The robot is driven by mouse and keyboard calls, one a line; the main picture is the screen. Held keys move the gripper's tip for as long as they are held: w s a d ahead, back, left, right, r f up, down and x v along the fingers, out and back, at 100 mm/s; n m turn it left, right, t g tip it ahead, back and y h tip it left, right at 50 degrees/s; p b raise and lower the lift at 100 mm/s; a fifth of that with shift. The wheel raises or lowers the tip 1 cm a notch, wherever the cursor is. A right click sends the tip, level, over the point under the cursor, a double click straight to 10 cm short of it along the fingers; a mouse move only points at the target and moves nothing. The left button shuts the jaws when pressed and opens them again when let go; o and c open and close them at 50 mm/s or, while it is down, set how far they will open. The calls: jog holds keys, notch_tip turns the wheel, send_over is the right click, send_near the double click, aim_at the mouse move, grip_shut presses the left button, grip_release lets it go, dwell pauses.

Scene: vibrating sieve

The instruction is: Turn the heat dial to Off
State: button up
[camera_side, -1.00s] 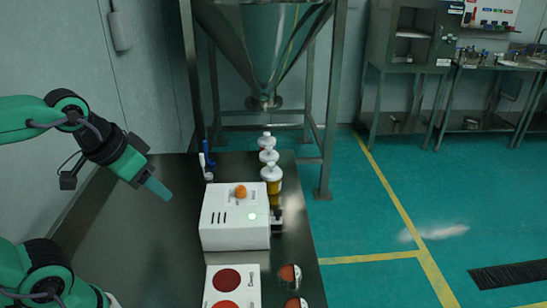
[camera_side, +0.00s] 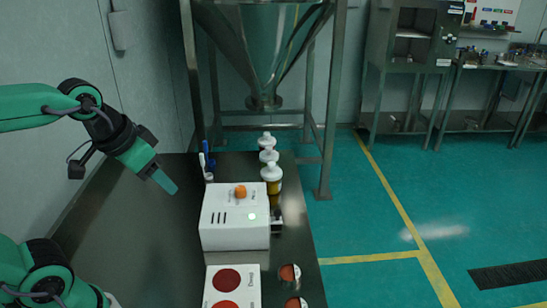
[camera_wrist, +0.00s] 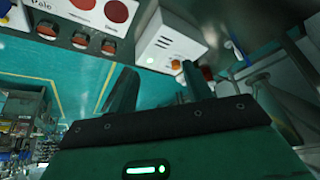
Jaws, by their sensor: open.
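The heat dial is an orange knob (camera_side: 240,192) on top of a white box (camera_side: 232,232) with dark slots and a lit green light. I cannot read the dial's setting. My gripper (camera_side: 168,184) is open and empty, in the air to the left of the box and apart from it. In the wrist view the two fingers of my gripper (camera_wrist: 158,72) stand apart. There the white box (camera_wrist: 160,42) shows beyond them, and the orange knob (camera_wrist: 176,64) appears close to the right fingertip in the picture.
A white panel (camera_side: 212,289) with red discs lies in front of the box. White-capped bottles (camera_side: 273,184) stand behind it at the right, and pens (camera_side: 205,160) at the back left. Round dishes (camera_side: 290,272) lie front right. The dark table (camera_side: 145,250) is clear at left.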

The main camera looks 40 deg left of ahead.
jog(key=w+a+g, duration=0.1)
jog(key=w+g, duration=0.1)
jog(key=w, duration=0.9)
jog(key=m+g, duration=0.2)
jog(key=g, duration=0.1)
send_near(240, 188)
jog(key=shift+s+f, duration=0.15)
jog(key=shift+s, duration=0.05)
jog(key=shift+w+f, duration=0.4)
jog(key=shift+f, duration=0.05)
jog(key=shift+f, duration=3.9)
jog(key=c, duration=1)
